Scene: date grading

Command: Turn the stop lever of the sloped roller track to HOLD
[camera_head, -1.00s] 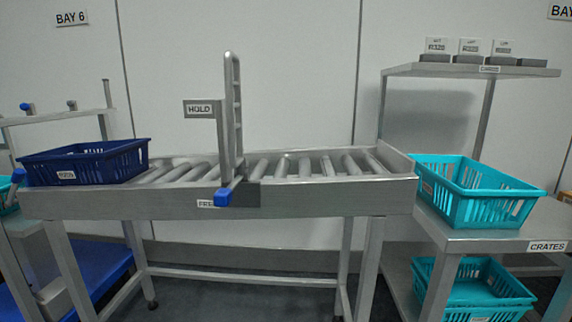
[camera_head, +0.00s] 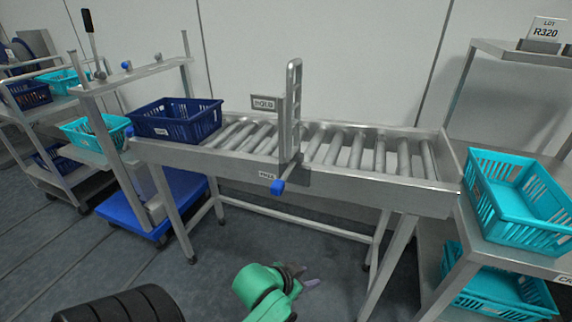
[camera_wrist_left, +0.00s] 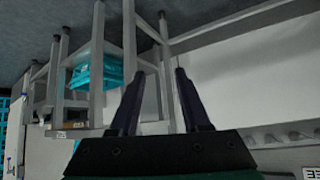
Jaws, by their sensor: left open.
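The sloped roller track (camera_head: 400,190) crosses the middle of the head view. Its stop lever has a blue knob (camera_head: 277,187) at the front rail, pointing down beside the lower label (camera_head: 266,174), which appears to read FREE. The HOLD label (camera_head: 264,103) is on a plate higher up, left of the upright metal stop frame (camera_head: 293,100). My left gripper (camera_head: 312,283), on a green arm, is low in front of the track, below and apart from the knob. In the left wrist view its two dark fingers (camera_wrist_left: 158,95) are apart with nothing between them. My right gripper is not in view.
A dark blue crate (camera_head: 185,132) sits on the track's left end. Turquoise crates stand on the right table (camera_head: 565,262) and its lower shelf. A post-and-shelf stand (camera_head: 135,78) and a blue platform (camera_head: 180,200) are at left. Floor in front of the track is open.

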